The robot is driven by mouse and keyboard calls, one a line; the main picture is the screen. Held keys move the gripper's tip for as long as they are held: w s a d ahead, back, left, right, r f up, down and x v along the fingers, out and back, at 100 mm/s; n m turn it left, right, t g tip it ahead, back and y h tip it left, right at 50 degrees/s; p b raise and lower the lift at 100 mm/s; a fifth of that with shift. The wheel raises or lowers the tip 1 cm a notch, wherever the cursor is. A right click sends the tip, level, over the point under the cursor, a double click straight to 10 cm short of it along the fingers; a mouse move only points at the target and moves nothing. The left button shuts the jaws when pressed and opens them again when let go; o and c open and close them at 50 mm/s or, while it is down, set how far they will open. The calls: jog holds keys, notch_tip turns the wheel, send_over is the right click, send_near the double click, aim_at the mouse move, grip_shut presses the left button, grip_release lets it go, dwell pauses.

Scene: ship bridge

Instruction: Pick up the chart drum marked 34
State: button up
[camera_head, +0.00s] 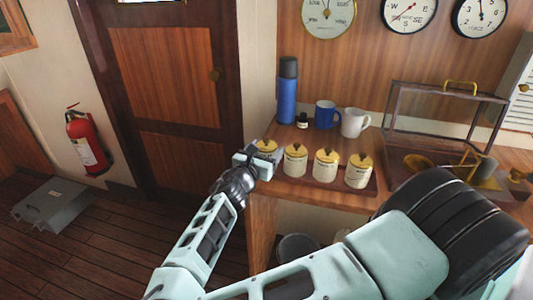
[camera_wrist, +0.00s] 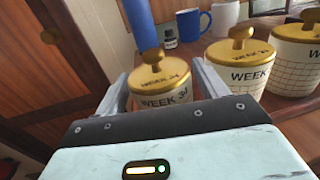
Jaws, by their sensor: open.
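Several cream chart drums with gold lids and knobs stand in a row near the front edge of the wooden counter. The leftmost drum (camera_head: 267,146) is partly hidden by my gripper (camera_head: 258,163) in the head view. In the wrist view this drum (camera_wrist: 163,78) sits upright between the two fingers of my open gripper (camera_wrist: 160,80). Its label appears to read WEEK 34, the last digit not sharp. I cannot tell whether a finger touches it. The neighbouring drum (camera_wrist: 236,68) stands just right of the right finger, its number unclear; another drum (camera_wrist: 294,55) is beyond it.
Behind the drums stand a blue flask (camera_head: 288,90), a small dark bottle (camera_head: 302,121), a blue mug (camera_head: 326,115) and a white jug (camera_head: 354,122). A glass-cased instrument (camera_head: 440,125) stands at right.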

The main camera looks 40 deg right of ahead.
jog(key=shift+w+d, duration=0.2)
jog(key=shift+d, duration=0.1)
jog(key=c, duration=0.9)
jog(key=shift+o, duration=0.2)
